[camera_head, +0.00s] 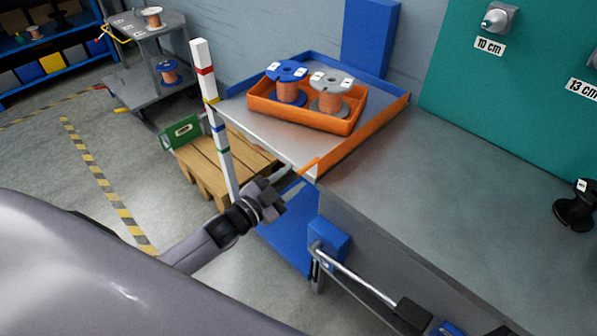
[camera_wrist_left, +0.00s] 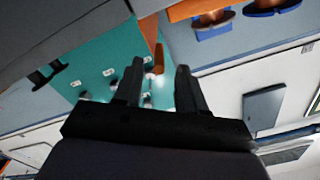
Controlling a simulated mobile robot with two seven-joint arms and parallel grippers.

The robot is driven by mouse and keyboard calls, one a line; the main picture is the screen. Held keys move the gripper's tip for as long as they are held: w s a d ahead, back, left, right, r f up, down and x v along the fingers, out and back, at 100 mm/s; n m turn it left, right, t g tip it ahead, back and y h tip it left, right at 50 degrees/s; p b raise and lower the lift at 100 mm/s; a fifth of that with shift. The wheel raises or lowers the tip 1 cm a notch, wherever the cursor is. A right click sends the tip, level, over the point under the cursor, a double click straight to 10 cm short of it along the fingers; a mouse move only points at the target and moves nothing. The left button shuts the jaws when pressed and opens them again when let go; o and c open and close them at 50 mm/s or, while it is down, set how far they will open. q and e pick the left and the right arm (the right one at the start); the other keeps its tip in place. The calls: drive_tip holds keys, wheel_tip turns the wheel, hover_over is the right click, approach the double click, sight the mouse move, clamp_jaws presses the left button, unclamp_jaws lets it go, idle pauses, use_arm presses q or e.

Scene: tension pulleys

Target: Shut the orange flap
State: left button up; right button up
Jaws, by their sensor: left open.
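The orange flap (camera_head: 366,137) is a long narrow strip along the right edge of the cart's metal top, beside the grey bench. It looks raised on edge; its exact angle is hard to tell. A short orange piece (camera_head: 309,165) sticks out at its near end, by the cart's near corner. My left gripper (camera_head: 291,187) is open and empty just off that corner, apart from the flap. In the left wrist view, the orange strip (camera_wrist_left: 148,27) appears beyond the open fingers of my left gripper (camera_wrist_left: 158,82). My right gripper is not in view.
An orange tray (camera_head: 300,119) with a blue and a grey spool stands on the cart top (camera_head: 262,128). A striped white post (camera_head: 215,125) rises at its left. The grey bench (camera_head: 450,190) is mostly clear, with a black spool (camera_head: 577,208) at right. A pallet (camera_head: 215,165) lies behind.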

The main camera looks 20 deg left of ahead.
use_arm(q)
drive_tip(key=shift+v, duration=1.45)
drive_tip(key=s+d+f+n+g+y+p, duration=0.1)
drive_tip(key=s+d+f+n+g+y, duration=0.1)
drive_tip(key=s, duration=0.7)
drive_tip(key=s+d+f+n+g+y+p, duration=0.2)
drive_tip(key=s+f+n+g, duration=0.2)
drive_tip(key=s, duration=0.6)
drive_tip(key=shift+n+g, duration=0.3)
drive_tip(key=shift+n, duration=0.8)
